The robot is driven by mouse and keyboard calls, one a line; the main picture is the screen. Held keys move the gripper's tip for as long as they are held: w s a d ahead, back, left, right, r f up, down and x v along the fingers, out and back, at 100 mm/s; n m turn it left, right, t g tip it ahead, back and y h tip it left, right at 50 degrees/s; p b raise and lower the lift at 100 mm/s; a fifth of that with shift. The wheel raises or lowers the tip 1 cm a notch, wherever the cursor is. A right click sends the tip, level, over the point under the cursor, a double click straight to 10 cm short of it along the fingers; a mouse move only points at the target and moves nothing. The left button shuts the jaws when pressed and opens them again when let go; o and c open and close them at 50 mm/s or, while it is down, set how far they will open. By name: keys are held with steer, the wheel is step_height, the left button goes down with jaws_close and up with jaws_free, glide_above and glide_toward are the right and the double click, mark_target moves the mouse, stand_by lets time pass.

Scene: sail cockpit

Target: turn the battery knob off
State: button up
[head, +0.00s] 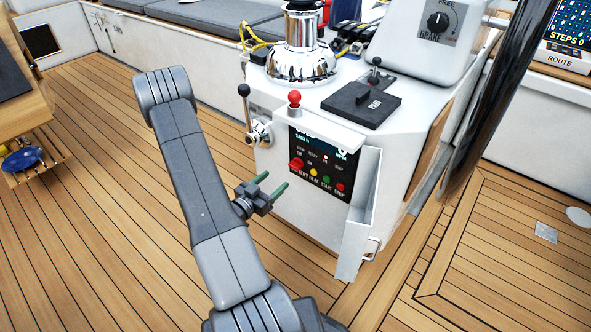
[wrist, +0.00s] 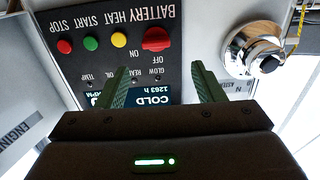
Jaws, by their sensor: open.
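The red battery knob (head: 296,164) sits at the lower left of the black engine panel (head: 318,148), on the white pedestal's side. In the wrist view, upside down, the knob (wrist: 156,39) shows beside its BATTERY label, with OFF and ON printed by it. Its grip lies roughly across that picture; I cannot tell which mark it points to. My gripper (head: 275,180) is open and empty, with green fingers. In the wrist view my gripper (wrist: 165,67) points at the panel, its fingertips near the knob, not around it.
Yellow, green and red buttons (wrist: 64,46) line up beside the knob. The white panel door (head: 362,215) stands open at the right. A chrome fitting with a black-knobbed lever (head: 258,132) sticks out at the left. A red-topped lever (head: 294,98) stands above the panel.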

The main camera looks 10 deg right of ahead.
mark_target(293, 167)
steer(key=b+x, duration=0.1)
steer(key=x, duration=0.8)
steer(key=shift+s+d, duration=0.15)
steer(key=shift+d, duration=0.1)
steer(key=c, duration=1)
